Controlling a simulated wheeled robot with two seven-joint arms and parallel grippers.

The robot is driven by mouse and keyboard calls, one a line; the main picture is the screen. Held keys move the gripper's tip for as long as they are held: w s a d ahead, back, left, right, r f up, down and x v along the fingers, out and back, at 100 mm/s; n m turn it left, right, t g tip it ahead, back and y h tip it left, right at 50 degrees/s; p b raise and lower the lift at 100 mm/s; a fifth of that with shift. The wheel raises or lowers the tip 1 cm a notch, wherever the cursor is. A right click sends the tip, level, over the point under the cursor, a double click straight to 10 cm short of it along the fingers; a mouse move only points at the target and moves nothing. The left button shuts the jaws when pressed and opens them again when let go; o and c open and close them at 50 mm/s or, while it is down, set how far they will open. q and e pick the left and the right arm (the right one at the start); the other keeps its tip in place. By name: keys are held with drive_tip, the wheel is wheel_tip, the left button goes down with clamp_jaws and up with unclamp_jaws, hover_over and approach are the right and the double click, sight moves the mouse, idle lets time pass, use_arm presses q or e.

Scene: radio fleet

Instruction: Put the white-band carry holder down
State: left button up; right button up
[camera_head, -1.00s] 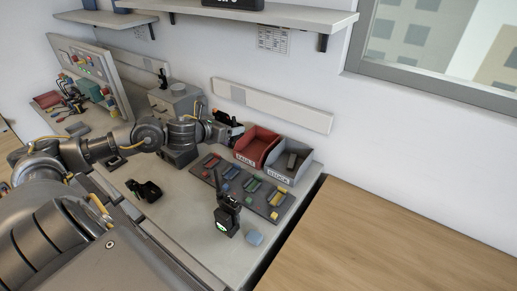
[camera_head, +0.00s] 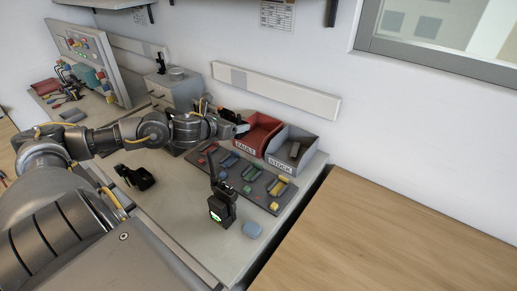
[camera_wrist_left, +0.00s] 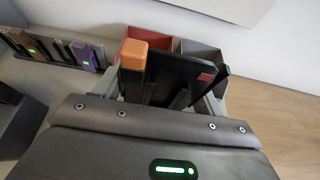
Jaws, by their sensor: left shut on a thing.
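My left gripper (camera_head: 238,126) is shut on a black holder (camera_head: 229,116), above the bench beside the red bin. In the left wrist view the black holder (camera_wrist_left: 183,80) is a dark flat piece with a small red patch, and an orange-capped block stands at its left. I see no white band on it; the gripper body hides its lower part. Another black holder-like piece (camera_head: 136,177) lies on the bench at the left, with a pale patch at one end. My right gripper is not in view.
A red FAULT bin (camera_head: 249,144) and a grey STOCK bin (camera_head: 279,163) stand at the back. The bench's front left is clear.

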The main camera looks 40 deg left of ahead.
use_arm(q)
wheel_tip(320, 180, down, 2)
drive_tip(key=shift+f+b, duration=0.1)
drive_tip(key=shift+b, duration=0.45)
drive_tip(key=shift+w, duration=0.2)
drive_tip(key=w+a+f+p, duration=0.1)
drive_tip(key=w+f, duration=0.1)
drive_tip(key=w, duration=0.2)
drive_tip(key=w+f+p, duration=0.1)
drive_tip(key=w+f, duration=0.2)
drive_tip(key=w, duration=0.1)
drive_tip(key=w+a+f+p, duration=0.1)
drive_tip(key=w+f, duration=0.2)
drive_tip(key=w, duration=0.1)
drive_tip(key=shift+w+a+f, duration=0.1)
drive_tip(key=shift+a+f, duration=0.1)
drive_tip(key=shift+a, duration=0.1)
drive_tip(key=shift+w+a+f, duration=0.1)
drive_tip(key=shift+w+f, duration=0.35)
drive_tip(key=shift+f, duration=0.15)
wheel_tip(320, 180, down, 3)
drive_tip(key=shift+w+f, duration=0.1)
drive_tip(key=shift+f, duration=0.1)
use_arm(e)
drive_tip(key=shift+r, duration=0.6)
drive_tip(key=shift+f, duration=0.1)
